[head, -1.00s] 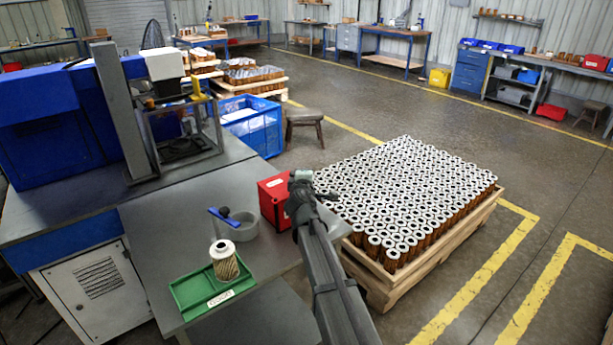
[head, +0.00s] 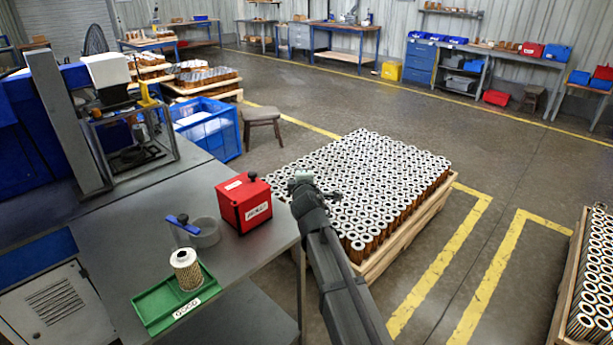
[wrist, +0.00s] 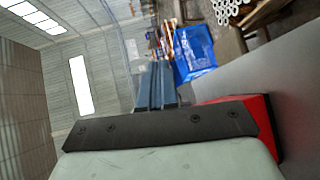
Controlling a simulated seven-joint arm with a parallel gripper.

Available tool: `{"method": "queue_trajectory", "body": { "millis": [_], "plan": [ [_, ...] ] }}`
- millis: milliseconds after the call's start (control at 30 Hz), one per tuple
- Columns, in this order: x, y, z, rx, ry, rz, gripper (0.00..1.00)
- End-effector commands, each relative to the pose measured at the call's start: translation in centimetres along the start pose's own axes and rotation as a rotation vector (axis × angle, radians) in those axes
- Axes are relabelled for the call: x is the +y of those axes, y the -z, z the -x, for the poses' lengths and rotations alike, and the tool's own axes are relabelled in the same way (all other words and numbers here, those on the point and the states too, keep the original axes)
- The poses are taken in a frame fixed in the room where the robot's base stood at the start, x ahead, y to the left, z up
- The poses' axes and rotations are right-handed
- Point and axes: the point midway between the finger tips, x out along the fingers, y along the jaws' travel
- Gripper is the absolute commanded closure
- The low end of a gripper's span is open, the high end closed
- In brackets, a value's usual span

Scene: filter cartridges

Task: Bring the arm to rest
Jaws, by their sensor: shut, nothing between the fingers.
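My arm reaches up from the bottom of the head view, and my gripper (head: 303,180) is at its far end. It is over the table's right edge, in front of the crate of cartridges. In the wrist view the fingers (wrist: 155,85) look closed together, with nothing seen between them. One filter cartridge (head: 186,269) stands upright in the green tray (head: 155,312) on the table, well away from my gripper to the left.
A red box (head: 244,203) stands on the table (head: 110,245) just left of my gripper. A grey ring-shaped holder (head: 205,233) with a blue-handled part is beside it. A wooden crate (head: 410,225) full of cartridges stands on the floor beyond. Another cartridge crate (head: 563,310) is at far right.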

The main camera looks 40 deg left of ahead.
Motion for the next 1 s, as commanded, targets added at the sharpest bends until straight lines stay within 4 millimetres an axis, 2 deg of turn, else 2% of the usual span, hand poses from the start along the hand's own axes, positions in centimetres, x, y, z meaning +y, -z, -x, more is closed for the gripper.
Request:
{"method": "queue_trajectory", "body": {
  "millis": [133,433,633,767,867,1000],
  "plan": [
    [0.1,-0.9,0.4,0.0,-0.001,0.0,1.0],
    [0.1,-1.1,0.5,0.001,0.0,-0.008,1.0],
    [-0.5,-1.6,0.5,-0.023,0.028,-0.133,1.0],
    [-2.5,-2.7,0.7,-0.099,0.119,-0.323,1.0],
    [-4.9,-3.6,1.8,-0.18,0.212,-0.508,1.0],
    [-8.8,-4.5,4.9,-0.308,0.35,-0.758,1.0]
  ]
}}
